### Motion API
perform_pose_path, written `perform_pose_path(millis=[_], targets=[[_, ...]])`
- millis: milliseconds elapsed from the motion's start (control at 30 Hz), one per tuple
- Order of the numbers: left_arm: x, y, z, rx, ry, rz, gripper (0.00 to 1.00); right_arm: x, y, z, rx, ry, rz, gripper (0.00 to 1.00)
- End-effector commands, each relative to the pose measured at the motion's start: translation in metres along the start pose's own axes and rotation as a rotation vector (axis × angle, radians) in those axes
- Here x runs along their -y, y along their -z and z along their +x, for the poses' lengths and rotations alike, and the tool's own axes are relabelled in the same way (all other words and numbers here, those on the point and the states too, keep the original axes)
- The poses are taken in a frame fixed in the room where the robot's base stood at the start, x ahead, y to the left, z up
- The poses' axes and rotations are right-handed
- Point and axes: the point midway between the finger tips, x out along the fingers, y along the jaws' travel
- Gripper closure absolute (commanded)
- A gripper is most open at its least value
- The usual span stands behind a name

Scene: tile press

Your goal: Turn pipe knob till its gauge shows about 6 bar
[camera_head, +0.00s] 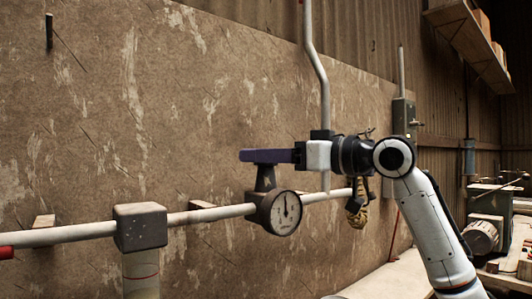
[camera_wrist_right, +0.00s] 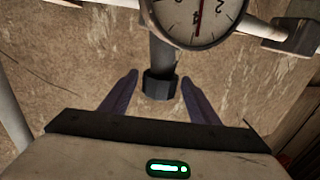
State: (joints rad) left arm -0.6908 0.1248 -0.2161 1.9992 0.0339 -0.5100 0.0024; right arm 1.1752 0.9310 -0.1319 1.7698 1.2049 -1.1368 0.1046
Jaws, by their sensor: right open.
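The round gauge (camera_head: 286,212) with a white dial sits on the horizontal pipe (camera_head: 222,213); its needle points roughly up. In the right wrist view the gauge (camera_wrist_right: 196,14) is upside down and cut by the top edge; I cannot read an exact value. The dark knob (camera_head: 265,180) on its stem stands just above the gauge, its top hidden by my fingers. My right gripper (camera_head: 258,156) reaches in from the right at the knob. In the wrist view the open fingers (camera_wrist_right: 159,78) are on either side of the dark knob (camera_wrist_right: 158,90), with gaps. My left gripper is not in view.
A bent vertical pipe (camera_head: 320,80) runs behind my right gripper. The wall panel (camera_head: 180,110) is close behind. A cluttered bench (camera_head: 505,240) stands at right.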

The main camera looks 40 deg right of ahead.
Motion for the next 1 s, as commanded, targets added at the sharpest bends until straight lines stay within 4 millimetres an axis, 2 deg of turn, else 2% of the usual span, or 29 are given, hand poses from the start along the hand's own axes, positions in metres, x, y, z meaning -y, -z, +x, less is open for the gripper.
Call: perform_pose_path(millis=[267,533,767,1000], targets=[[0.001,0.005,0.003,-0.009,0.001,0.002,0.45,0.000,0.000,0.003,0.000,-0.001,-0.001,0.45],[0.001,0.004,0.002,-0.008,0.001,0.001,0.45,0.000,0.000,0.002,0.000,0.000,-0.001,0.86],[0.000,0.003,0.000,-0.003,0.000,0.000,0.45,0.001,0.001,0.002,0.000,-0.016,-0.003,0.86],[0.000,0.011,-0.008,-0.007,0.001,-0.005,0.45,0.001,0.002,0.002,0.001,-0.118,-0.006,0.86]])
